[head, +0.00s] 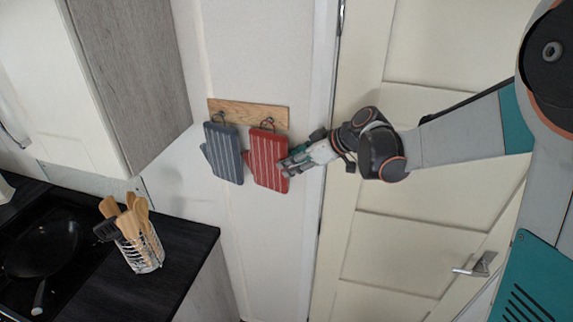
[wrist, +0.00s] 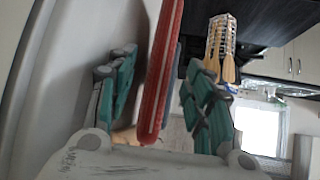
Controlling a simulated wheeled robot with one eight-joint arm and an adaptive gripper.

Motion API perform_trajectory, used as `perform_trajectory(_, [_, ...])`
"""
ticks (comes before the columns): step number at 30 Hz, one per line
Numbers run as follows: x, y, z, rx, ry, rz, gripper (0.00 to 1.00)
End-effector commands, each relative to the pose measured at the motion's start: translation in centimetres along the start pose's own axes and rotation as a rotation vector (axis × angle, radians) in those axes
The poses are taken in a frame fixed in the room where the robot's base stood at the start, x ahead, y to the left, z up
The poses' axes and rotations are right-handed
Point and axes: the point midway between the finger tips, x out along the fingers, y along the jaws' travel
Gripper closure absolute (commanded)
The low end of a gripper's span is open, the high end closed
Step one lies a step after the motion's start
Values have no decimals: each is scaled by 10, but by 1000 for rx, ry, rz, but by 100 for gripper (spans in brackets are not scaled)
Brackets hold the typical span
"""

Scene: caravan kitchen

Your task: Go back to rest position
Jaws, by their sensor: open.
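My gripper (head: 291,161) is at the right edge of the red striped oven mitt (head: 267,158) in the head view. In the wrist view my gripper (wrist: 160,95) is open, and the red mitt (wrist: 163,70) stands edge-on between its two fingers, with gaps visible on both sides. The red mitt hangs from a hook on a wooden rack (head: 248,113) on the wall. A blue-grey striped mitt (head: 223,152) hangs beside it on the left. My arm reaches in from the right. The fingertips are small and partly hidden in the head view.
A cream door (head: 400,225) with a metal handle (head: 477,265) is behind my arm. A dark counter (head: 185,255) at lower left holds a wire utensil holder (head: 142,250) and a black pan (head: 45,245). A grey cabinet (head: 135,75) hangs at upper left.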

Motion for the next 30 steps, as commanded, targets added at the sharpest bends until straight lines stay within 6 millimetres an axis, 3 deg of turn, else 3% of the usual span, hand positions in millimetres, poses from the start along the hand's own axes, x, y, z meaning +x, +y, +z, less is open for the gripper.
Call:
perform_trajectory(3, [-27, 0, 0, 2, 1, 2, 53])
perform_trajectory(9, [-61, 0, 0, 2, 0, 2, 53])
perform_trajectory(18, [-79, -6, 8, 20, -13, 9, 53])
perform_trajectory(23, [-74, -31, 43, 109, -78, 54, 53])
perform_trajectory(30, [-72, -80, 120, 302, -191, 187, 53])
